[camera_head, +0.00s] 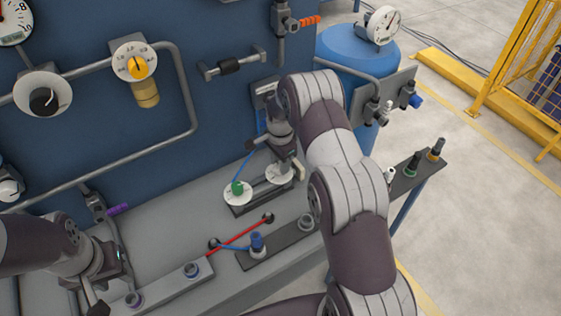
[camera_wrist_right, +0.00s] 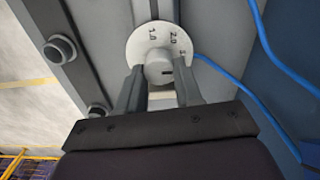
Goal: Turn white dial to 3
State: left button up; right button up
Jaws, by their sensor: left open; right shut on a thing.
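The white dial (camera_head: 279,174) sits on a low grey bench, beside a green-topped dial (camera_head: 238,191). In the right wrist view the white dial face (camera_wrist_right: 141,40) shows marks 1.0 and 2.0, with another mark partly hidden at its right edge. Its round grey knob (camera_wrist_right: 158,68) has a short dark slot toward the right side. My right gripper (camera_head: 284,160) is over the dial, and in the wrist view its two fingers (camera_wrist_right: 159,88) are closed on either side of the knob. My left gripper (camera_head: 112,278) is open and empty above the bench at the lower left.
A blue panel with gauges, a black knob (camera_head: 43,101) and a yellow knob (camera_head: 137,67) stands behind. A blue cable (camera_wrist_right: 262,55) runs right of the dial.

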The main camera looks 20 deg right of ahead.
jog(key=shift+r, duration=0.1)
jog(key=o, duration=0.8)
jog(key=shift+c, duration=0.2)
jog(key=shift+o, duration=1.4)
jog(key=shift+a, duration=0.1)
jog(key=shift+w+r, duration=0.1)
jog(key=shift+r, duration=0.25)
notch_tip(320, 180, up, 12)
